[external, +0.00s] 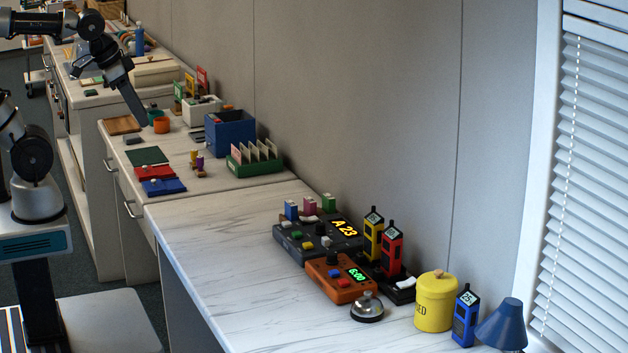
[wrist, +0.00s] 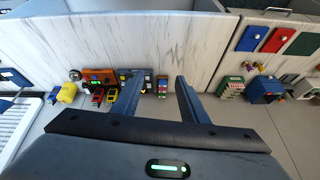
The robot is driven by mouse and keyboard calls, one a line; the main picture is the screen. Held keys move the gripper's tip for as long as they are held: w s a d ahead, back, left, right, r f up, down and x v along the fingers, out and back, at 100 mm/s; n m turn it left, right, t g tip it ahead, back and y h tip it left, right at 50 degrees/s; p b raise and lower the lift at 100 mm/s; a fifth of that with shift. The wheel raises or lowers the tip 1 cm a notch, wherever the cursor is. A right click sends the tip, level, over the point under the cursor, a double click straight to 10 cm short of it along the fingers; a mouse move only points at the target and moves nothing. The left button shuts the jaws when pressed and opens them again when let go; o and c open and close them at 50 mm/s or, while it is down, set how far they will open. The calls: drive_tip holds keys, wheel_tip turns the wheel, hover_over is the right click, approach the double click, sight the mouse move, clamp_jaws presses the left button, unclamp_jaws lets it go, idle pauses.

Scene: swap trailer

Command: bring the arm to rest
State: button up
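My gripper (external: 141,120) hangs at the upper left of the external view, at the end of my raised, bent arm. Its tip shows in front of the left counter, near a green cup (external: 153,115) and an orange cup (external: 161,126). I cannot tell its height over the counter from this view. In the wrist view the two fingers of my gripper (wrist: 157,76) stand well apart with nothing held between them. Counter fronts and small objects show beyond the fingers.
The near counter (external: 200,235) has a clear marbled top on its left. An orange timer (external: 340,278), a silver bell (external: 367,308) and a yellow canister (external: 435,302) stand towards its right. A blue bin (external: 231,136) and a green card rack (external: 254,160) stand by the wall.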

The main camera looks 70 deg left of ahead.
drive_tip(key=s+a+f+n, duration=0.1)
drive_tip(key=s+f+n, duration=0.1)
drive_tip(key=s, duration=0.2)
wheel_tip(320, 180, up, 14)
drive_tip(key=p, duration=1.4)
wheel_tip(320, 180, down, 28)
drive_tip(key=b, duration=2.8)
drive_tip(key=shift+w+f, duration=0.2)
drive_tip(key=shift+w, duration=0.25)
